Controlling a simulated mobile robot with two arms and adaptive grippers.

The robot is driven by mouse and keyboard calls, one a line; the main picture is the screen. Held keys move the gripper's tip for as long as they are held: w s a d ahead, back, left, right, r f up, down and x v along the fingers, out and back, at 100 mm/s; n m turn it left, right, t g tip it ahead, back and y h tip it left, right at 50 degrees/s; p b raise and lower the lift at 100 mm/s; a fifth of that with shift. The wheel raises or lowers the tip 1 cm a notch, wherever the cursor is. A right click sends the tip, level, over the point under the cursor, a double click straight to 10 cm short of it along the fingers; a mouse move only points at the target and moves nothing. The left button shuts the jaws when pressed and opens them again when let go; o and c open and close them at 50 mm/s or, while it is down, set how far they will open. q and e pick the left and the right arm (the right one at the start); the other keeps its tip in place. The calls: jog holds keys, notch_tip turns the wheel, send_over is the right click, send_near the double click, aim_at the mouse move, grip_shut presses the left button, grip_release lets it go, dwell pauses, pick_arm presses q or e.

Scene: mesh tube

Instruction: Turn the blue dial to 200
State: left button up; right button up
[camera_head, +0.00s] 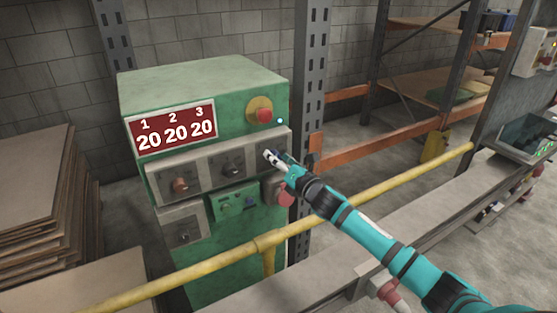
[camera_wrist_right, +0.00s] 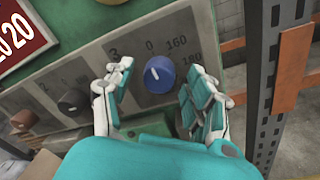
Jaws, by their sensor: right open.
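The blue dial (camera_wrist_right: 159,74) sits on a grey panel of the green machine (camera_head: 205,87). Its white pointer line tilts up and left in the right wrist view. The printed marks 0, 160 and 180 show around it. My right gripper (camera_head: 276,158) is open, with one finger on each side of the dial; I cannot tell whether they touch it. In the head view the gripper hides most of the dial. The red display (camera_head: 174,130) reads 20 under each of 1, 2 and 3. My left gripper is not in view.
A black dial (camera_wrist_right: 72,102) and an orange-brown dial (camera_wrist_right: 24,120) sit left of the blue one. A red button (camera_head: 264,115) on yellow is above. A yellow rail (camera_head: 375,190) crosses in front of the machine. A metal post (camera_head: 311,60) stands close on the right.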

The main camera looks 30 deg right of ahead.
jog(key=c, duration=1.1)
jog(key=shift+c, duration=0.2)
jog(key=shift+m, duration=0.3)
jog(key=shift+a+f+m+t+h+p, duration=0.1)
jog(key=shift+m+h+p, duration=0.4)
jog(key=shift+m, duration=3.85)
jog(key=shift+f+m+t+h+p, duration=0.1)
jog(key=shift+m+p, duration=0.85)
jog(key=shift+m, duration=3.45)
jog(key=shift+a+f+m+t+h+p, duration=0.1)
jog(key=shift+m+h+p, duration=0.4)
jog(key=shift+m, duration=3.85)
